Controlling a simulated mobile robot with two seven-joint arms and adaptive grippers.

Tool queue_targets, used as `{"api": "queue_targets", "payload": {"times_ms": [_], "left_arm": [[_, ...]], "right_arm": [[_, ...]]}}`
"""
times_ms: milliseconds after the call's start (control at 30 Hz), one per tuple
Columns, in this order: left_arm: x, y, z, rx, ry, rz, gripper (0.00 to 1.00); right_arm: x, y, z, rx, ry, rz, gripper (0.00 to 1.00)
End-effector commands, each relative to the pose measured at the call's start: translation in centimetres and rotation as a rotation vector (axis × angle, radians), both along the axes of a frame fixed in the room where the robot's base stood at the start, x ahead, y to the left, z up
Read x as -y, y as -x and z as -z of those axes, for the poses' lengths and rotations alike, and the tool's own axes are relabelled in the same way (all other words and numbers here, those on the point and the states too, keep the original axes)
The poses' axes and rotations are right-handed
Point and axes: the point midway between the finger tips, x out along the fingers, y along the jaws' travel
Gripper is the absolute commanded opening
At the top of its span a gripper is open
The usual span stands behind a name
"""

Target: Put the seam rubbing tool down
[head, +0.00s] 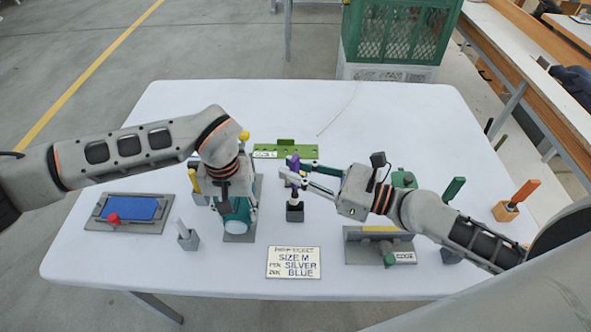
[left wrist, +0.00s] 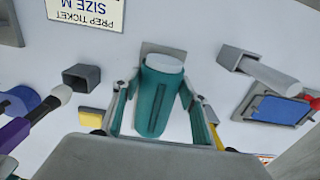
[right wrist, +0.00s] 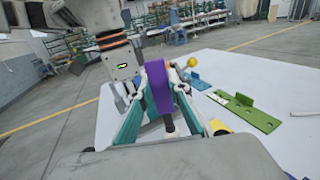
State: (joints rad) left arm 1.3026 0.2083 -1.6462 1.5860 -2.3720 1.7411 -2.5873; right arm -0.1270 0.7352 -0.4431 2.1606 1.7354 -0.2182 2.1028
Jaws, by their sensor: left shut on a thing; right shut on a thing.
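The seam rubbing tool appears to be the purple-handled tool (head: 294,168). My right gripper (right wrist: 160,98) is shut on its purple handle (right wrist: 158,85). In the left wrist view its purple handle (left wrist: 14,133) tilts and its tip is close to a small dark holder (left wrist: 80,77); I cannot tell whether they touch. In the head view this holder (head: 295,213) stands just below the tool. My left gripper (left wrist: 160,95) is shut on a teal cylinder (left wrist: 160,98) with a pale end, above a grey plate (head: 240,238).
A prep ticket (head: 293,263) lies at the front middle. A blue pad in a grey frame (head: 130,208) lies left. A small grey holder with a pale stick (head: 187,237) stands beside it. A green plate (head: 285,150) lies behind. A grey fixture (head: 365,250) stands right. The back of the white table is clear.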

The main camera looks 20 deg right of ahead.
Motion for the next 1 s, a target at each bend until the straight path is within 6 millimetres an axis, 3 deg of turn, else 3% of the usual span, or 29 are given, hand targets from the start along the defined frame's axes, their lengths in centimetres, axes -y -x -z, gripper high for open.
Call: {"api": "queue_targets", "payload": {"times_ms": [967, 1000], "left_arm": [[0.0, 0.0, 0.0, 0.000, 0.000, 0.000, 0.22], [0.0, 0.0, 0.0, 0.000, 0.000, 0.000, 0.22]], "right_arm": [[0.0, 0.1, 1.5, 0.003, -0.003, -0.002, 0.00], [0.0, 0.1, 1.5, 0.003, -0.003, -0.002, 0.27]]}}
